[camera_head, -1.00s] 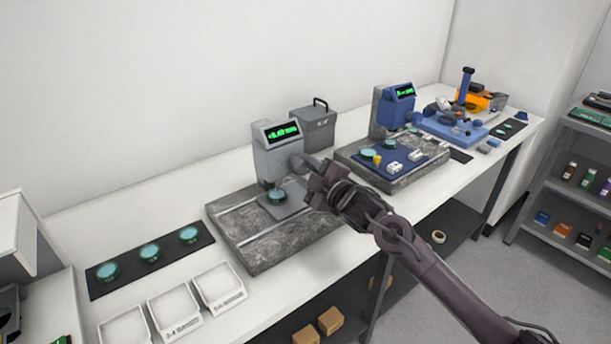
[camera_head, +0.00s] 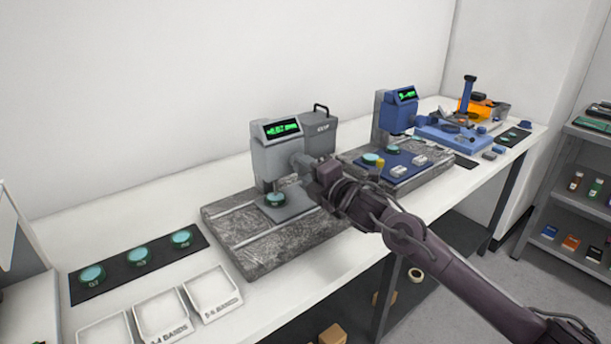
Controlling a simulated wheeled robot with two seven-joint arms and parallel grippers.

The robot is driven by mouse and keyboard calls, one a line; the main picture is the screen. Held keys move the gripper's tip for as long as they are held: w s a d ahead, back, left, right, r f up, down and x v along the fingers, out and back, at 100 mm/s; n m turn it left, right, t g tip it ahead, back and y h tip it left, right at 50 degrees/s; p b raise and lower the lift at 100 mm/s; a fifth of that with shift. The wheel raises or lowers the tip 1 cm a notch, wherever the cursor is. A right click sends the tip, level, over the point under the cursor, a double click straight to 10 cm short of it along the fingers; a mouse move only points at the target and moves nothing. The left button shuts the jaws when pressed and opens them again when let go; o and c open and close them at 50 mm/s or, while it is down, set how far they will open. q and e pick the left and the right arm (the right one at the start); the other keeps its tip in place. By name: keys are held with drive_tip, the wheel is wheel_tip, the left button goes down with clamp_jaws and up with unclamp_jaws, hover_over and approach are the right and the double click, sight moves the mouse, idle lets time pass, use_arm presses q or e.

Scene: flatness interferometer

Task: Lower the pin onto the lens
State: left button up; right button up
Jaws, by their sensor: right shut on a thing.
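A grey gauge (camera_head: 277,155) with a green digital display stands on a speckled granite slab (camera_head: 236,216). Below its head a round teal lens (camera_head: 276,199) sits on a small grey plate (camera_head: 288,211). The pin is a thin part under the head, just above the lens; I cannot tell whether it touches. My right gripper (camera_head: 314,168) is at the right side of the gauge head, shut on a part there that looks like a lever or knob, mostly hidden by the gripper. My left gripper is not in view.
Three teal lenses (camera_head: 138,256) lie on a dark mat (camera_head: 190,255) at the left. White trays (camera_head: 212,296) stand in front of it. A blue gauge (camera_head: 398,112) on another slab and a blue fixture (camera_head: 455,136) stand at the right. A grey box (camera_head: 319,135) is behind.

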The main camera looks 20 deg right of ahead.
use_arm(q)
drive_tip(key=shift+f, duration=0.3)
use_arm(e)
drive_tip(key=shift+f+n, duration=0.15)
drive_tip(key=shift+n, duration=0.15)
drive_tip(key=o, duration=1)
use_arm(q)
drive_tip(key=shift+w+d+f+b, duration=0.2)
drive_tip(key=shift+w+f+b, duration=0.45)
drive_tip(key=shift+b, duration=0.3)
use_arm(e)
drive_tip(key=v, duration=0.7)
drive_tip(key=shift+s+d, duration=0.1)
drive_tip(key=shift+s, duration=0.3)
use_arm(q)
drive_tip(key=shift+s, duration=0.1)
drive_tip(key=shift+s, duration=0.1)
